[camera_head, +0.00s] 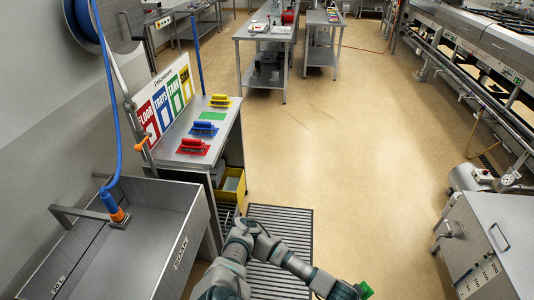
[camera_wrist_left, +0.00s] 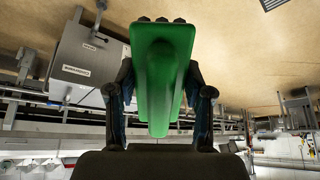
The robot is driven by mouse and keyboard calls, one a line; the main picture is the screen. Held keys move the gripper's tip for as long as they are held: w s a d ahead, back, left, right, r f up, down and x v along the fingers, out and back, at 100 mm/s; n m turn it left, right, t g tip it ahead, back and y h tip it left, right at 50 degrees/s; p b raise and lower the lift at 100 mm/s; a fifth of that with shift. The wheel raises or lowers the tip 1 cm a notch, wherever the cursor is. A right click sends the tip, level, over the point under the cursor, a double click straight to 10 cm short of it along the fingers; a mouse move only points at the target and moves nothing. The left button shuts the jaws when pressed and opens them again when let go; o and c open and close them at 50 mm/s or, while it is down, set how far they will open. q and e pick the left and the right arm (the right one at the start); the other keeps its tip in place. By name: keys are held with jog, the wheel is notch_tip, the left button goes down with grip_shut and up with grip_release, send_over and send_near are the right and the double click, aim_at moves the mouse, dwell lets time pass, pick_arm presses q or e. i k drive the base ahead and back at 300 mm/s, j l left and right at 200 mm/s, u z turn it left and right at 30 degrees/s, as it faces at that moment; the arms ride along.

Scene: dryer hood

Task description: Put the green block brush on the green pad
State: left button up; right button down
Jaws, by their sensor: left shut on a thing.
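The green block brush (camera_wrist_left: 162,75) is held between the fingers of my left gripper (camera_wrist_left: 160,92) in the left wrist view. In the head view the brush (camera_head: 364,290) shows at the bottom edge, with my left gripper (camera_head: 346,292) partly cut off by the frame. The green pad (camera_head: 212,115) lies bare and flat on the steel side table, far up and left of the gripper. It sits between the yellow and blue brushes. My right gripper is not in view.
On the steel table, a yellow brush (camera_head: 219,99), a blue brush (camera_head: 204,126) and a red brush (camera_head: 192,143) rest on matching pads. A sign board (camera_head: 172,100) stands behind them. A steel sink (camera_head: 120,250) is at left. A grey cabinet (camera_head: 495,245) stands right.

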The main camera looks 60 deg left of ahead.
aim_at(212, 115)
jog(key=i+j+u, duration=0.1)
jog(key=i+u, duration=0.15)
jog(key=u, duration=0.25)
jog(key=i+u, duration=0.25)
jog(key=u, duration=0.25)
jog(key=i+l+u, duration=0.1)
jog(key=i+u, duration=0.15)
jog(key=u, duration=0.25)
jog(key=i+u, duration=0.25)
jog(key=i, duration=0.35)
jog(key=i+l+u, duration=0.2)
jog(key=i, duration=0.4)
jog(key=i+l+u, duration=0.25)
jog(key=i, duration=0.35)
jog(key=i+j, duration=0.05)
jog(key=j, duration=0.05)
